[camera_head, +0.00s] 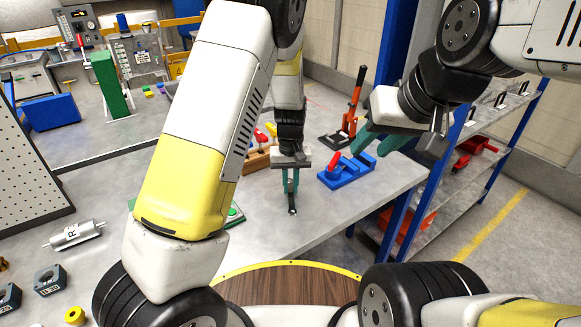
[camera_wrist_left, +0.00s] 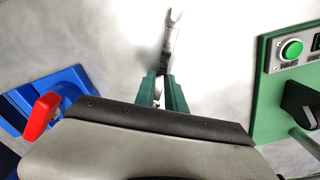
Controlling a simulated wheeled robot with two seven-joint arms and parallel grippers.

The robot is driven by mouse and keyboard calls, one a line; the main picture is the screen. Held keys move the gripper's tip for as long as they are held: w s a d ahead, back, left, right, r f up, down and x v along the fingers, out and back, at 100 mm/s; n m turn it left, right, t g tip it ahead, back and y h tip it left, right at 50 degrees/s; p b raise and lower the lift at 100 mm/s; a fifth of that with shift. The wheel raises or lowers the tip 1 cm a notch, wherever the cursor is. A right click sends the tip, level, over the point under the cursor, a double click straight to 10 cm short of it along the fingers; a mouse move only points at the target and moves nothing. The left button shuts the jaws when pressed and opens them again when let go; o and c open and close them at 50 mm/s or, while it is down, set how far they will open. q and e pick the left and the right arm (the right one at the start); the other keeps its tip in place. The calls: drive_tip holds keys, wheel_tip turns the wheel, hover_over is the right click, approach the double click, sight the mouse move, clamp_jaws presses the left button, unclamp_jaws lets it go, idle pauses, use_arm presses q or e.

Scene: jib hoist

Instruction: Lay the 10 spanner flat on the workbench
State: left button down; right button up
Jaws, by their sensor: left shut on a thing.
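My left gripper (camera_head: 290,188) points down over the grey workbench (camera_head: 325,212), its green fingers shut on a slim metal spanner (camera_head: 292,210). In the left wrist view the spanner (camera_wrist_left: 172,38) sticks out beyond the fingertips (camera_wrist_left: 162,92), with an open jaw at its far end. Its other end is hidden between the fingers and behind the gripper. The spanner hangs steeply in the head view; whether its tip touches the bench I cannot tell. Its size mark is not readable. My right gripper (camera_head: 380,142) is empty, its green fingers apart near the bench's right edge.
A blue holder with a red part (camera_head: 347,170) stands right of the left gripper. A wooden rack with coloured handles (camera_head: 260,155) is behind it. A green box with a green button (camera_wrist_left: 285,65) stands close by. Bare bench lies in front of the spanner.

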use_arm(q)
drive_tip(key=c, duration=1.3)
unclamp_jaws()
wheel_tip(320, 180, up, 8)
drive_tip(key=shift+f, duration=0.1)
drive_tip(key=s+a+r+t+h, duration=0.1)
drive_tip(key=s+a+r+h, duration=0.1)
drive_tip(key=s+a+r, duration=0.45)
drive_tip(key=s+a+r+t+h, duration=0.1)
drive_tip(key=s+a+r+t, duration=0.15)
drive_tip(key=r, duration=0.65)
drive_tip(key=s+a+r+t, duration=0.1)
drive_tip(key=s, duration=0.3)
drive_tip(key=s+a+r+m, duration=0.1)
drive_tip(key=s+a+r, duration=0.1)
drive_tip(key=s, duration=0.2)
drive_tip(key=s+a+r+t, duration=0.1)
drive_tip(key=s+a, duration=0.1)
drive_tip(key=s, duration=0.2)
drive_tip(key=shift+s+r+t+y, duration=0.35)
drive_tip(key=shift+s+r+y, duration=0.05)
